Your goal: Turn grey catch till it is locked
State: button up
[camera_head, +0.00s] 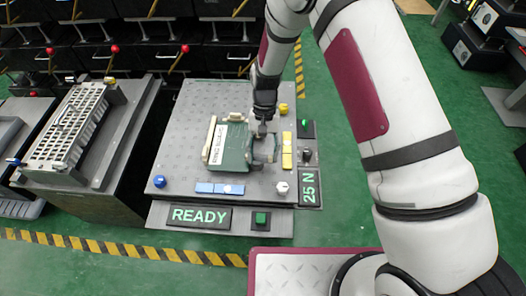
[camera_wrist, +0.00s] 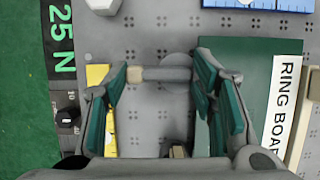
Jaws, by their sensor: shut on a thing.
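The grey catch (camera_wrist: 165,74) is a short grey bar with a beige tip at its left end, lying crosswise over a round grey disc in the wrist view. My gripper (camera_wrist: 162,78) has its two green-padded fingers at the bar's two ends, shut on it lengthwise. In the head view my gripper (camera_head: 263,155) points down at the plate, right beside the green box, and hides most of the catch. I cannot tell from the pictures whether the catch is locked.
The green box (camera_head: 232,145) with a white label stands close on the left of my gripper. Displays read "READY" (camera_head: 199,216) and "25 N" (camera_head: 309,187).

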jog(key=o, duration=1.1)
jog(key=shift+o, duration=0.2)
jog(key=shift+w, duration=0.1)
jog(key=v, duration=1.2)
